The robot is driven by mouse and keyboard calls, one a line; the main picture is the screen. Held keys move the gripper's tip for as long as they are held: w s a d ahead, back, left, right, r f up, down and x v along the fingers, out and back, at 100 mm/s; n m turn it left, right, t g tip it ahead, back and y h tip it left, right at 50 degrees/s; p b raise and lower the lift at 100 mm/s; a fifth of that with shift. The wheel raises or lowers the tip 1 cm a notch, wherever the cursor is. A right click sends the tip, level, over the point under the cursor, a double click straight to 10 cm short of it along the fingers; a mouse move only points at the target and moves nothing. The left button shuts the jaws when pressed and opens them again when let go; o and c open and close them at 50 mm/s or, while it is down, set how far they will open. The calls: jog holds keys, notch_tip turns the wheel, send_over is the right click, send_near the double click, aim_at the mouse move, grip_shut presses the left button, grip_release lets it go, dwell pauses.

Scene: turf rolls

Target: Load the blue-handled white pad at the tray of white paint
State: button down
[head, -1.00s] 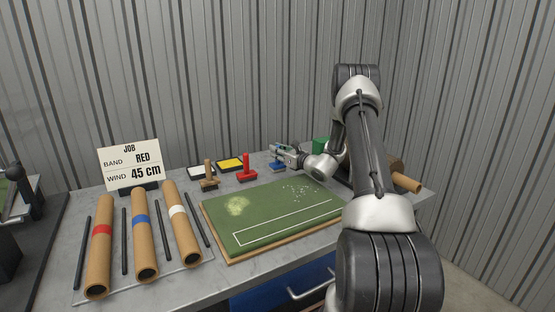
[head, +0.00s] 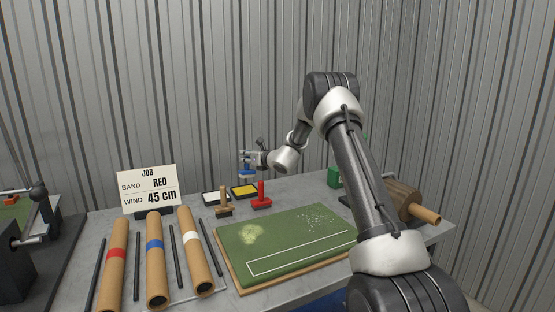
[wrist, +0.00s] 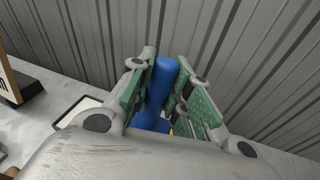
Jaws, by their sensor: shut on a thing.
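My gripper (wrist: 160,95) is shut on the blue handle of the pad (wrist: 163,82) in the wrist view. In the head view my gripper (head: 248,160) holds the blue-handled pad (head: 245,178) up above the back of the table, over the yellow tray. The pad's white underside is hidden. The tray of white paint (head: 213,198) lies at the back of the table, just left of the yellow tray. It also shows in part in the wrist view (wrist: 80,108), to the left of my gripper.
The yellow tray (head: 244,191) is beside the white one. A brown-handled pad (head: 224,208) and a red-handled pad (head: 261,200) stand in front. The job sign (head: 149,190) stands at left, the turf board (head: 290,240) in front, and a green block (head: 334,177) at right.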

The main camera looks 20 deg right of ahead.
jog(key=w+a+m+g, duration=0.1)
jog(key=w+a, duration=0.3)
jog(key=a, duration=0.8)
jog(key=shift+s+a+f, duration=0.1)
jog(key=shift+a+f, duration=0.1)
jog(key=shift+f, duration=1.3)
jog(key=shift+s+a+f, duration=0.1)
jog(key=shift+a+f, duration=0.1)
jog(key=shift+f, duration=1.25)
jog(key=shift+f, duration=0.5)
notch_tip(320, 180, up, 7)
